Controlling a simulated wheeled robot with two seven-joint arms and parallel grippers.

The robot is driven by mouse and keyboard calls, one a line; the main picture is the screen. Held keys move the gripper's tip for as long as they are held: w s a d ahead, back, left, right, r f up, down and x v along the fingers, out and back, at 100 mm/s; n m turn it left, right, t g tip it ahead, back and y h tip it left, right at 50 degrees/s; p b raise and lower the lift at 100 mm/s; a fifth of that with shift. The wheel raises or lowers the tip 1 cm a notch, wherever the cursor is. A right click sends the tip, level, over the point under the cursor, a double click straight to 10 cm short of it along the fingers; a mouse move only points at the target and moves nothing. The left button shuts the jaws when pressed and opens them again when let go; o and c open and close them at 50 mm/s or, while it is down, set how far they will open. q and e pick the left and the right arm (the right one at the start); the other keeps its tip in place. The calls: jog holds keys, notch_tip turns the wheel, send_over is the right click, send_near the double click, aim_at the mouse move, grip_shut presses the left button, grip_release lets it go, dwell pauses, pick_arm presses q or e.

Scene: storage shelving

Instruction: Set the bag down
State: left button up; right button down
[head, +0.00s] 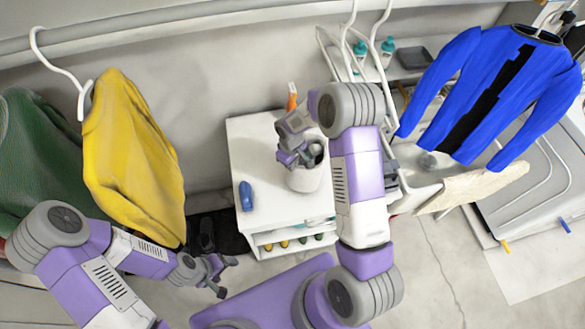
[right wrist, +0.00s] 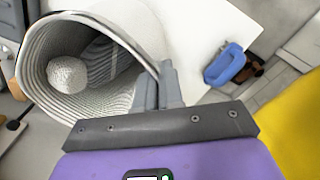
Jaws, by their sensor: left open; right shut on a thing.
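The bag (head: 305,179) is a whitish, round, basket-like woven bag, above the top of a small white cabinet (head: 262,150) in the head view. I cannot tell whether its base touches the cabinet top. My right gripper (head: 298,158) is shut on its rim. In the right wrist view the bag (right wrist: 130,25) opens toward me, with a pale textured ball (right wrist: 67,75) inside, and the fingers pinch its edge. My left gripper (head: 222,275) is open and empty, low at the left, apart from the bag.
A blue object (head: 246,197) lies on the cabinet top, left of the bag. An orange bottle (head: 292,97) stands behind. A yellow garment (head: 130,150) hangs at left and a blue jacket (head: 485,90) at right. The cabinet top's left part is mostly free.

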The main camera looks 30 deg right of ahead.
notch_tip(320, 180, down, 3)
jog(key=shift+s+r, duration=0.1)
jog(key=shift+r, duration=0.1)
jog(key=shift+f, duration=0.3)
jog(key=shift+f, duration=0.2)
jog(key=c, duration=1.3)
grip_release()
jog(key=shift+r, duration=0.1)
